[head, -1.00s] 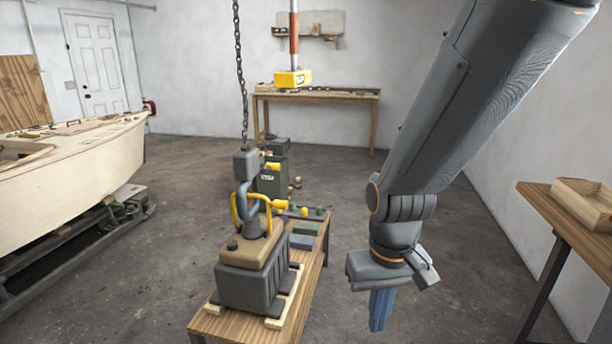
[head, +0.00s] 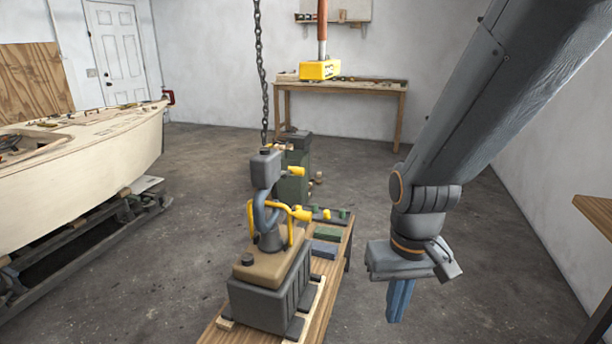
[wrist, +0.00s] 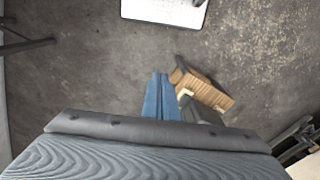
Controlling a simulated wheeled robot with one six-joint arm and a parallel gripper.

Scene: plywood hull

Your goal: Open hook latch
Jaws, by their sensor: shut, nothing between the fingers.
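A blue-grey hook (head: 268,215) hangs from a grey block (head: 266,170) at the end of a dark chain. It appears to pass through the lifting eye on a tan-topped dark grey machine (head: 268,290). A yellow bar (head: 297,228) runs around the hook, and a yellow lever (head: 297,172) juts from the block. Which part is the latch I cannot tell. My gripper (head: 397,318) is shut and empty, pointing down, to the right of the machine and apart from it. Its blue fingers also show in the wrist view (wrist: 158,97).
The machine sits on pale wooden strips on a low wooden bench (head: 327,310). A plywood boat hull (head: 75,185) stands on the left. A yellow pendant box (head: 319,70) hangs near the back table (head: 345,88). Another table (head: 598,212) is at the right. Bare floor lies between.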

